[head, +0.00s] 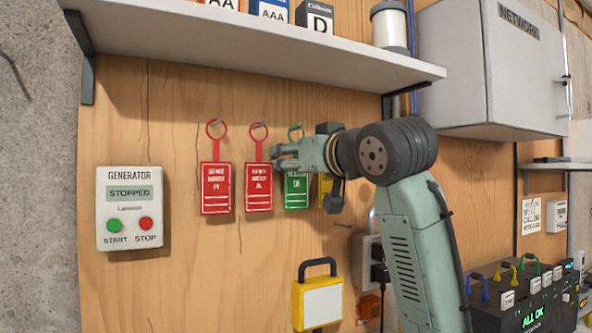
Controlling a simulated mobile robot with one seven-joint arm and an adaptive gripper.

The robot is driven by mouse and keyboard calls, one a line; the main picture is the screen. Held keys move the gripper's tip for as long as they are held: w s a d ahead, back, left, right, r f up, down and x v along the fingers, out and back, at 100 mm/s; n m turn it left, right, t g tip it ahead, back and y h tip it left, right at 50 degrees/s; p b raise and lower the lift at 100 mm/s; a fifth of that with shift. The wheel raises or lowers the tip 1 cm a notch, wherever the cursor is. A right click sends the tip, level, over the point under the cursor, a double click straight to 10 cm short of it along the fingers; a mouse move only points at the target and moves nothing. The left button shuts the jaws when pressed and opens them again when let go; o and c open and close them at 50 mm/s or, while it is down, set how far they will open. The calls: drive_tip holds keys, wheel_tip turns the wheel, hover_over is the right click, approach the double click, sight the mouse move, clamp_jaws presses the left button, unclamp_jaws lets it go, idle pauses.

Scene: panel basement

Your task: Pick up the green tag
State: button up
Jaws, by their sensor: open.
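The green tag (296,190) hangs from a hook on the wooden panel by its green loop, to the right of two red tags. My gripper (276,157) is open, its fingers pointing left, in front of the upper part of the green tag. The gripper hides part of the tag's top and the lower part of its loop. I cannot tell from this view whether the fingers touch the tag. The left red tag (215,190) and the right red tag (258,188) hang beside it on their own hooks.
A yellow tag (325,188) is partly hidden behind my gripper. A shelf (250,38) with battery boxes juts out above. A generator panel (130,208) is at left, a yellow padlock-shaped item (317,300) below, and a grey network cabinet (500,70) at upper right.

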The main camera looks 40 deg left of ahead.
drive_tip(key=shift+c, duration=0.4)
drive_tip(key=c, duration=0.4)
drive_tip(key=shift+o, duration=0.2)
